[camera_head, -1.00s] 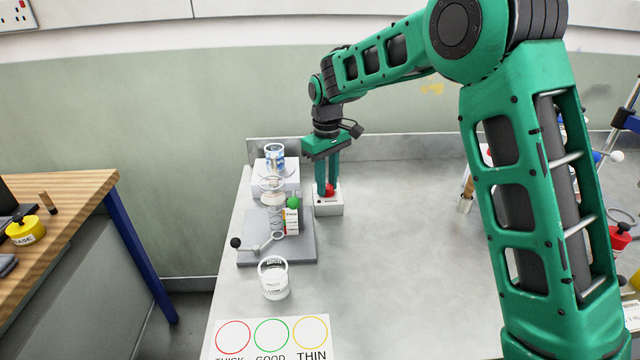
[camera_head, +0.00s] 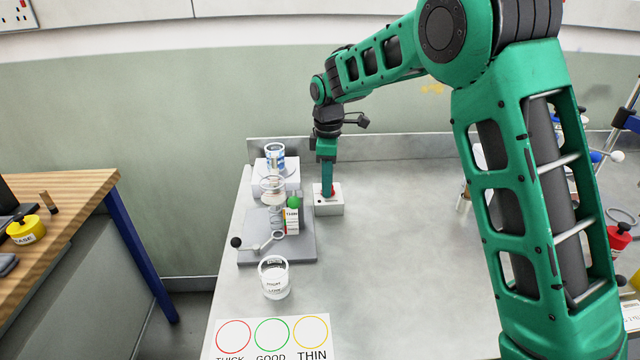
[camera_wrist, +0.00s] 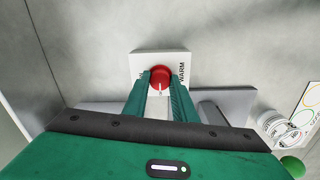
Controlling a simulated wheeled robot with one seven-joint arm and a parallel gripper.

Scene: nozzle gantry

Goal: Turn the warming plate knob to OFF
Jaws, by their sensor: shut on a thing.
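The warming plate knob is a round red knob (camera_wrist: 159,73) on top of a small white box (camera_wrist: 160,57). In the head view the white box (camera_head: 328,208) sits on the bench, and the red knob shows only slightly beside the fingers. My gripper (camera_head: 328,193) points straight down over the box. In the wrist view my gripper (camera_wrist: 160,79) is shut on the knob, one green finger on each side. A pale pointer mark on the knob faces the bottom of the wrist view. WARM is printed to the right of the knob; the lettering on the left is mostly hidden.
Left of the box, a stand with a grey base (camera_head: 300,249) holds glassware and a green-topped timer-like block (camera_head: 292,216). A labelled glass cup (camera_head: 274,280) and a THICK/GOOD/THIN card (camera_head: 271,337) are in front. Bench right of the box is clear.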

